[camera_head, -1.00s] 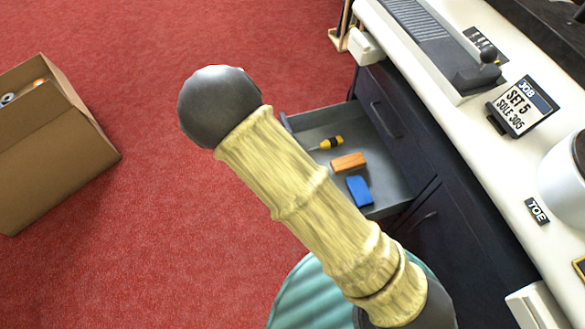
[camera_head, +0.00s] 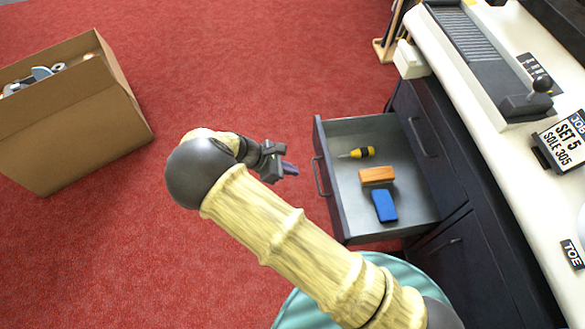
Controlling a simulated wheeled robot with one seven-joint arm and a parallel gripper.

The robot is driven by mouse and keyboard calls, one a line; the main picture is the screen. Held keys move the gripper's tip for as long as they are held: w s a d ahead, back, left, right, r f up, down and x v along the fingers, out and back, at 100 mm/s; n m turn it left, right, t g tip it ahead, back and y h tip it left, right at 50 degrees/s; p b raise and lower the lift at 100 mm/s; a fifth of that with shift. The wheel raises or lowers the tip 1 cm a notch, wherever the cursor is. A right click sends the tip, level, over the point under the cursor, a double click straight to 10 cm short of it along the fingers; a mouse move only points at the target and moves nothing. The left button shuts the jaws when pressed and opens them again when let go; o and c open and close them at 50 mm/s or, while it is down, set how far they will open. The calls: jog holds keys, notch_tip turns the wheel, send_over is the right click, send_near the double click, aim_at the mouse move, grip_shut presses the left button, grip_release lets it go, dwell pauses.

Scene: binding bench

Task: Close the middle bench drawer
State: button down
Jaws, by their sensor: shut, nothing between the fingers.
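The open bench drawer (camera_head: 350,133) sticks out from the dark cabinet under the bench, below another drawer front. Its front panel with a handle (camera_head: 320,177) faces left. Inside lie a yellow-and-black screwdriver (camera_head: 361,153), an orange block (camera_head: 377,175) and a blue block (camera_head: 384,205). My gripper (camera_head: 290,168) is shut and empty. In the picture it is just left of the drawer's front panel and handle, with a small gap between them. My arm hides part of the floor in front.
A cardboard box (camera_head: 85,125) with items in it stands on the red carpet at the left. The white bench top (camera_head: 480,110) carries a trimmer-like device (camera_head: 470,60) and a job sign (camera_head: 565,143). The carpet between box and drawer is clear.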

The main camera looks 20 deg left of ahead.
aim_at(329, 177)
jog(key=w+d+f+b, duration=0.1)
jog(key=d, duration=0.1)
jog(key=w+d+f+b, duration=0.1)
jog(key=w+d+f, duration=0.1)
jog(key=d, duration=0.1)
jog(key=w+d+f+b, duration=0.1)
jog(key=d+f+b, duration=0.1)
jog(key=d, duration=0.1)
jog(key=shift+w+f, duration=0.15)
jog(key=shift+w, duration=0.25)
